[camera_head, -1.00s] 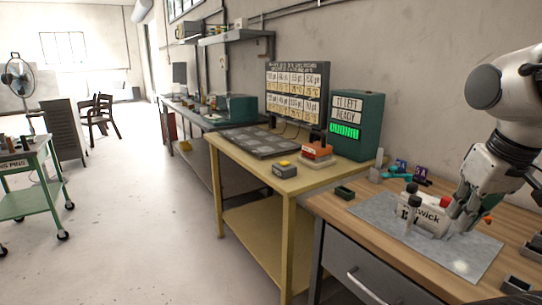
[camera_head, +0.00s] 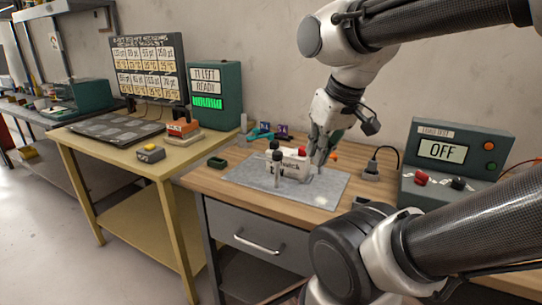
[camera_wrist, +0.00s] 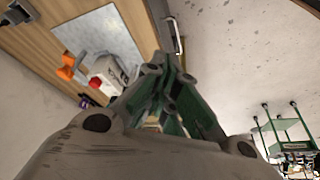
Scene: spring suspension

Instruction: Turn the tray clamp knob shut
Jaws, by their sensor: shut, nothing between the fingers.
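My gripper (camera_head: 318,158) is shut and empty, pointing down over the right part of the grey mat (camera_head: 325,190) on the wooden bench. In the wrist view its green fingers (camera_wrist: 170,92) are together. A white box (camera_head: 291,163) with dark lettering stands on the mat just left of the fingers, with a red cap (camera_head: 302,152) at its top; the red part (camera_wrist: 95,83) also shows in the wrist view. Dark-topped posts (camera_head: 277,165) stand at the box's left. An orange part (camera_wrist: 67,62) lies beyond the box. I cannot tell which part is the tray clamp knob.
A grey-green supply unit (camera_head: 455,160) reading OFF stands at the bench's right. Teal and purple items (camera_head: 265,133) lie near the wall. A yellow table (camera_head: 120,160) adjoins on the left.

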